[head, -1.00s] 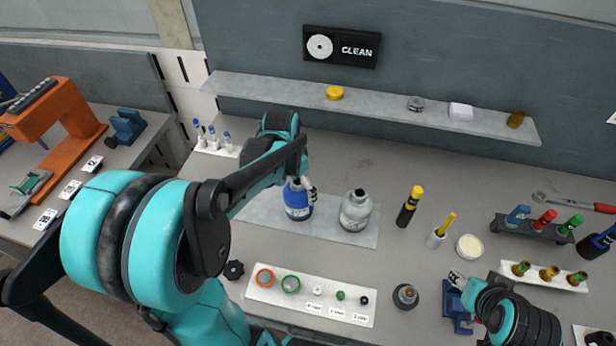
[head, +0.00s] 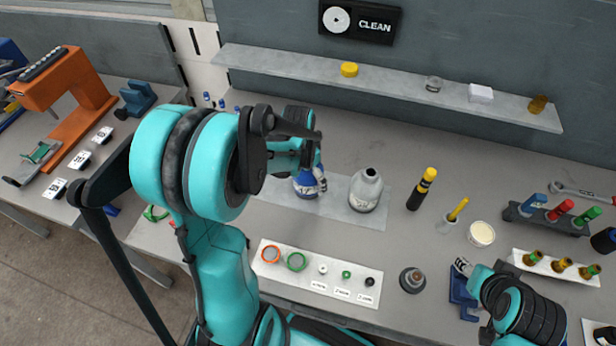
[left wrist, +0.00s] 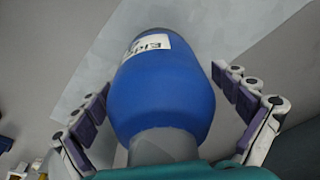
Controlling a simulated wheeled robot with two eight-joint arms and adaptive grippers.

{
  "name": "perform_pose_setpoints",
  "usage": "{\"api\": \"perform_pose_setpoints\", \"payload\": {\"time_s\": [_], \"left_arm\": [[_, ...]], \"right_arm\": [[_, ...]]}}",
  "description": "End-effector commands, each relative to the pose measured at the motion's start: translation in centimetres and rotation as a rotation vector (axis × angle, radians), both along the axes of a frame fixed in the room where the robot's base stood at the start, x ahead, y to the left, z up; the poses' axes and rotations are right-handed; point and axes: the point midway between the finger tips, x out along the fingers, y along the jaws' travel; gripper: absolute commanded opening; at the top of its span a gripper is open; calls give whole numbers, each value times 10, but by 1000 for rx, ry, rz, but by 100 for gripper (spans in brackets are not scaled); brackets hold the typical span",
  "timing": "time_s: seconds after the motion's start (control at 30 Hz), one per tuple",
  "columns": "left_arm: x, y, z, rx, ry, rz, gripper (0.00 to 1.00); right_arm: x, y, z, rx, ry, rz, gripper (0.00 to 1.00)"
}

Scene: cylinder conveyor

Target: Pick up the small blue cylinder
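A blue bottle (head: 308,186) with a white label stands on the pale mat at the back, beside a grey bottle (head: 366,192). It is the blue cylindrical thing nearest my left gripper (head: 312,170). In the left wrist view the blue bottle (left wrist: 165,95) fills the middle, between the two fingers of my left gripper (left wrist: 162,78). The fingers are spread, with narrow gaps beside the bottle. A smaller blue piece (head: 533,204) sits in the dark rack at the right. My right gripper (head: 462,272) is low at the right; its finger opening is unclear.
A white tray (head: 316,288) with rings and small caps lies at the front middle. A yellow-and-black tube (head: 422,188) and a white-topped jar (head: 481,234) stand right of the bottles. Small blue-topped vials (head: 221,103) show partly behind my left arm.

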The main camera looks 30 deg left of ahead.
Motion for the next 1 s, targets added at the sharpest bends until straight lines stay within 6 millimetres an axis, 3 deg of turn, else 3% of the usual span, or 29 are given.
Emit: {"api": "perform_pose_setpoints", "payload": {"time_s": [0.03,0.27,0.3,0.63,1.0], "left_arm": [[0,0,0,0,0,0,79],[0,0,0,0,0,0,18],[0,0,1,0,0,0,16],[0,0,11,0,0,0,16],[0,0,76,0,-1,0,16]], "right_arm": [[0,0,0,0,0,0,47],[0,0,0,0,0,0,47],[0,0,0,0,0,0,47],[0,0,4,0,0,0,47],[0,0,25,0,0,0,47]]}}
